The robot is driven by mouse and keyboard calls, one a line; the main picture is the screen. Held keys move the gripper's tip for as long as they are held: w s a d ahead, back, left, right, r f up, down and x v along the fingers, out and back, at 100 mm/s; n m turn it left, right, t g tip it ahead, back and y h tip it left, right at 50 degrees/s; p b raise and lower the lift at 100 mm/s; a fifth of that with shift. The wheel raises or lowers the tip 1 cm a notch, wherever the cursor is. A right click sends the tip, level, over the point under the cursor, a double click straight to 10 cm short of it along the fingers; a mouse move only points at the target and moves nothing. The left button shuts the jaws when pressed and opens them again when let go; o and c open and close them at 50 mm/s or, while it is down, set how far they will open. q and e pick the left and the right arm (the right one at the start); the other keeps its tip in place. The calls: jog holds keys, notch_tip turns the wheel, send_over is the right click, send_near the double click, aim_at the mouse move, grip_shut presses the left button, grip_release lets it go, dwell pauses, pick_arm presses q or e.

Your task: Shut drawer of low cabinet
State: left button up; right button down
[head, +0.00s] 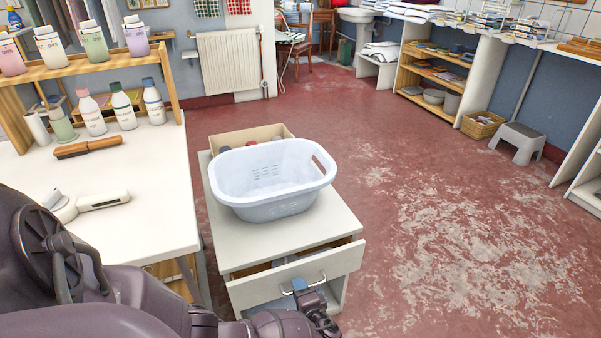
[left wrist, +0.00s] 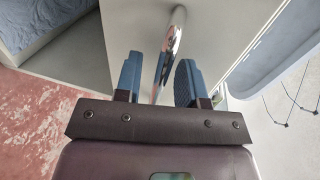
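The low cabinet (head: 240,243) is white and stands in the lower middle of the head view. Its top drawer (head: 342,261) is partly pulled out, with a dark gap behind its front panel. The drawer has a thin metal bow handle (head: 322,277). My left gripper (head: 301,286) is at this handle, in front of the drawer. In the left wrist view its two blue fingers (left wrist: 158,78) stand apart, with the chrome handle (left wrist: 173,42) between them. The fingers look open around the handle, not closed on it. My right gripper is in neither view.
A pale laundry basket (head: 270,180) and an open cardboard box (head: 228,140) stand on the cabinet top. A white table (head: 150,205) with several bottles is close on the left. The red floor (head: 440,220) to the right is clear.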

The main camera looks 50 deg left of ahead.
aim_at(294, 277)
pick_arm(q)
jog(key=shift+c, duration=0.4)
grip_shut()
jog(key=x, duration=0.2)
jog(key=r+x, duration=0.1)
jog(key=x, duration=0.1)
jog(key=shift+a+f+b, duration=0.15)
jog(key=shift+a+b, duration=0.1)
jog(key=shift+b, duration=0.1)
jog(key=shift+w, duration=0.1)
jog(key=shift+o, duration=0.4)
grip_release()
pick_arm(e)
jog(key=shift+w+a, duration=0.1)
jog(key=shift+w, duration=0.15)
